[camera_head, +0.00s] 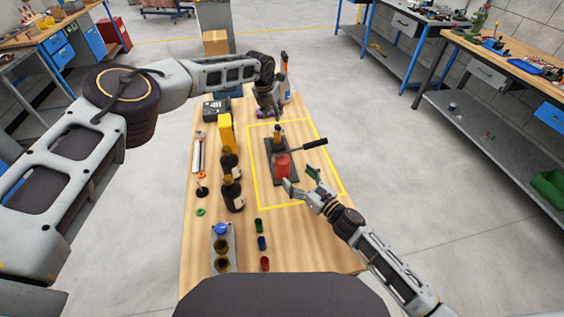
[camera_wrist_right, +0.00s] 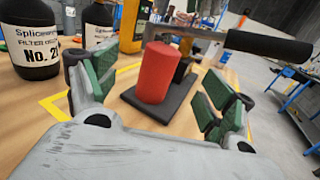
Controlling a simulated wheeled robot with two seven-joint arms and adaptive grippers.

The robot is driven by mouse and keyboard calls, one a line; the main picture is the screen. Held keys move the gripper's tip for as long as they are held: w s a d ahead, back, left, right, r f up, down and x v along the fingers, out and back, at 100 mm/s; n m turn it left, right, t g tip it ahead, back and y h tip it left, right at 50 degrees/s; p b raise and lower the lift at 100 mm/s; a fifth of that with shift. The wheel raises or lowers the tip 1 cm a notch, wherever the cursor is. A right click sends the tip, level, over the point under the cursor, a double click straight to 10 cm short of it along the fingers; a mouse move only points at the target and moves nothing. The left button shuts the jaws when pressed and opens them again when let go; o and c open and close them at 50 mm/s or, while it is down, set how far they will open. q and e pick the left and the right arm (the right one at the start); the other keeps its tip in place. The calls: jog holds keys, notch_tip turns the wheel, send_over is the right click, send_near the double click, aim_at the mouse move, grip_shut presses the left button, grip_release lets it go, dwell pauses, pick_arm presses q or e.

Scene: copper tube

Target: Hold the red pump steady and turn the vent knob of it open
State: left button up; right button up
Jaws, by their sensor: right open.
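The red pump (camera_head: 282,165) stands upright on a dark base plate inside a yellow taped outline on the table. It also shows in the right wrist view (camera_wrist_right: 158,72), between and beyond my fingers. Its black lever handle (camera_head: 314,144) sticks out to the right and shows at upper right in the wrist view (camera_wrist_right: 268,45). I cannot make out the vent knob. My right gripper (camera_head: 303,182) is open and empty, just in front of the pump at right. My left gripper (camera_head: 268,111) points down behind the pump, apart from the red body; its finger opening is too small to tell.
Dark bottles (camera_head: 232,193) and a yellow container (camera_head: 226,132) stand left of the outline. A grey holder (camera_head: 223,250) and small coloured caps (camera_head: 262,243) lie near the front. A hammer-like tool (camera_head: 285,68) is at the back.

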aim_at(287, 166)
jog(key=shift+x, duration=4.65)
grip_shut()
